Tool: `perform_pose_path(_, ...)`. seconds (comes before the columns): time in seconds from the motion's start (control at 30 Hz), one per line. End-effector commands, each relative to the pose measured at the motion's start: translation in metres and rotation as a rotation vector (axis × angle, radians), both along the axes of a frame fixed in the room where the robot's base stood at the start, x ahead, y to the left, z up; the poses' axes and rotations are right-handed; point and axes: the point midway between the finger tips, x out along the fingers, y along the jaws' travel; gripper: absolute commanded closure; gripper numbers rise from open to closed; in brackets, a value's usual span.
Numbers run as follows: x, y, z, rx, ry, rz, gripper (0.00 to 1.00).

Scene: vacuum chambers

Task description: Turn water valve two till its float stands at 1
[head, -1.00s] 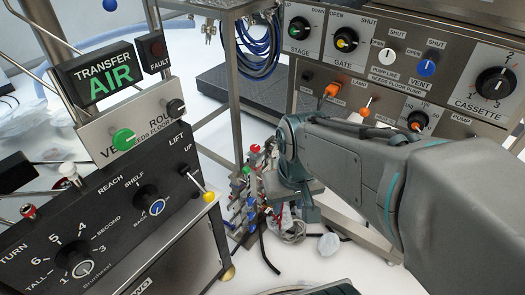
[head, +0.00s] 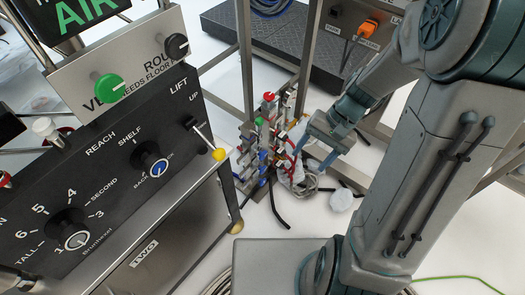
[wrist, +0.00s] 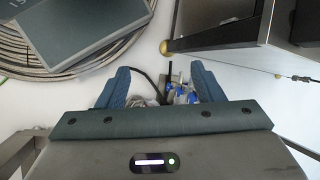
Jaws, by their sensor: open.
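The water valve stand (head: 262,150) is a cluster of upright tubes and fittings low on the floor, with red, green and blue caps or knobs. I cannot tell which is water valve two, and its float is too small to read. My gripper (head: 310,165) is open just to the right of the cluster, pointing down. In the wrist view, my gripper (wrist: 161,82) has its two blue fingers spread, with blue and clear fittings of the stand (wrist: 182,94) beyond them, nearer the right finger. I see no contact.
A black control panel (head: 110,170) with knobs and a yellow-tipped lever stands left. A steel frame post (head: 246,70) rises behind the stand. Hoses lie around its foot. A coiled cable (wrist: 60,50) and a grey box (wrist: 75,25) are at upper left in the wrist view.

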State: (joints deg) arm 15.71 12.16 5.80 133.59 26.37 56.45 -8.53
Motion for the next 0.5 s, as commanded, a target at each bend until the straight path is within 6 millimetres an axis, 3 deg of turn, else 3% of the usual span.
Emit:
perform_pose_path(0.03,0.005,0.001,-0.023,0.047,0.044,-0.041,0.39)
perform_pose_path(0.5,0.054,0.02,-0.167,0.494,0.319,-0.459,0.39)
